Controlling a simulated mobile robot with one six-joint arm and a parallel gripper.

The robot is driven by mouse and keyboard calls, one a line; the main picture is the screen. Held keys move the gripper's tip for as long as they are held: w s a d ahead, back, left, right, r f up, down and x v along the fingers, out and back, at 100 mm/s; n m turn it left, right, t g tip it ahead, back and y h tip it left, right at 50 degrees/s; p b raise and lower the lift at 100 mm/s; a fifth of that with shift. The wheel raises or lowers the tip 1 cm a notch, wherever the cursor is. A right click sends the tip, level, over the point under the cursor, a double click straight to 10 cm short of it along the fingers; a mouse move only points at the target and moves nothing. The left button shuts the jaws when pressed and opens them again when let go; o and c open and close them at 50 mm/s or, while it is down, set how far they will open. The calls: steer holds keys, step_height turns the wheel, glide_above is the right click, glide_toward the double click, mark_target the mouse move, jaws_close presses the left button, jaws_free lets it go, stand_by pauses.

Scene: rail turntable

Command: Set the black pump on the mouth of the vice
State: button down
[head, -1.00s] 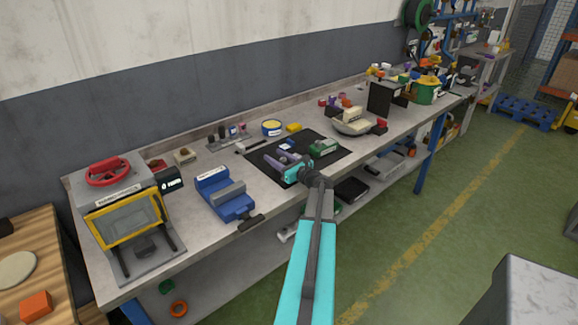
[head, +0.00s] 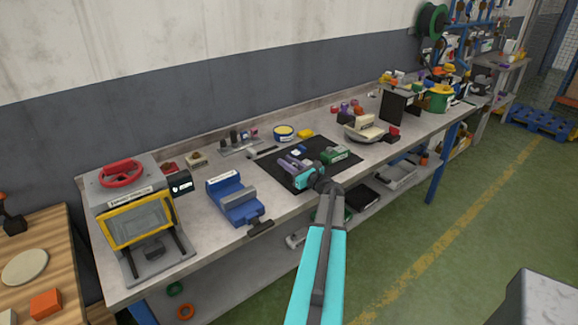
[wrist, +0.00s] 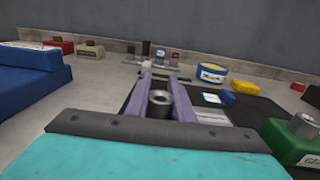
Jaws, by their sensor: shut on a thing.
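My gripper (head: 293,163) is over the black mat, its purple fingers pointing toward the wall. In the wrist view, the gripper (wrist: 160,84) is shut on the black pump (wrist: 158,108), a dark round body with a grey ring-shaped top. The fingers hide its sides, and I cannot tell whether it touches the mat. The blue vice (head: 232,197) stands on the bench to the left of my gripper, with a grey jaw and a dark handle at its front. In the wrist view, part of the vice (wrist: 30,85) shows at the left edge.
The black mat (head: 322,178) also bears a green labelled block (head: 336,154) just right of my gripper. A yellow-framed machine (head: 138,218) stands left of the vice. A blue-and-yellow tin (head: 284,132) and a tool rack (head: 240,146) stand behind. Bare bench lies between vice and mat.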

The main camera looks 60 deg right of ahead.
steer(key=shift+r+b, duration=0.6)
steer(key=shift+r, duration=0.65)
steer(key=a+r+b+v, duration=0.1)
steer(key=b+v, duration=0.1)
steer(key=v, duration=0.6)
steer(key=a+r+b+v, duration=0.1)
steer(key=b+v, duration=0.1)
steer(key=v, duration=0.6)
steer(key=shift+w+a, duration=0.4)
steer(key=shift+w, duration=0.05)
steer(key=shift+r, duration=0.15)
